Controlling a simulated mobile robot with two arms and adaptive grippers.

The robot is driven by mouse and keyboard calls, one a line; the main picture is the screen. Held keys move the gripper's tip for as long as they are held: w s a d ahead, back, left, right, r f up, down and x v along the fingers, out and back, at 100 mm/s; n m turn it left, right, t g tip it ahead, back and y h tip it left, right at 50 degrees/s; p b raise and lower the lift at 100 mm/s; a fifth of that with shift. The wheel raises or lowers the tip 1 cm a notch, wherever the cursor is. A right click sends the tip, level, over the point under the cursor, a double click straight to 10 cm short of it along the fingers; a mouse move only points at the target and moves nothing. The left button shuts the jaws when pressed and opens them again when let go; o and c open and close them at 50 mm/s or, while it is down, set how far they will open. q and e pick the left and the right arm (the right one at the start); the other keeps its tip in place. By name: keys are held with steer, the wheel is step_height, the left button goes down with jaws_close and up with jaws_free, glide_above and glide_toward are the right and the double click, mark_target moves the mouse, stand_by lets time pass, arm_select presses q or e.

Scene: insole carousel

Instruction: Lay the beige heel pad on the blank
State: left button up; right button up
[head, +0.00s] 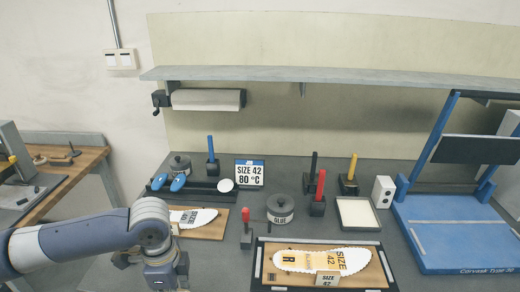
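A white insole-shaped blank (322,252) lies on a wooden board in a dark-framed tray (263,243) at the front centre. It bears yellowish patches and dark "SIZE 42" print; a small "SIZE 42" card (327,278) stands before it. Another white insole (205,214) with "SIZE" print lies on a wooden board (213,230) at the left, partly behind my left arm. I cannot pick out a separate beige heel pad. My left gripper (166,279) is at the lower left, in front of the left board; its fingers are not clear. My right gripper is not in view.
A grey glue pot (280,209) and a red-handled tool (246,230) stand between the boards. Behind are a "SIZE 42 80 °C" sign (249,174), several coloured upright handles, a shallow pale tray (357,214) and a white box (382,191). A blue press (455,235) fills the right.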

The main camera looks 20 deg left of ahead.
arm_select(q)
steer(key=d+r+n, duration=0.7)
steer(key=d+n, duration=0.4)
steer(key=n, duration=0.2)
steer(key=shift+w+n, duration=0.3)
steer(key=shift+w, duration=0.15)
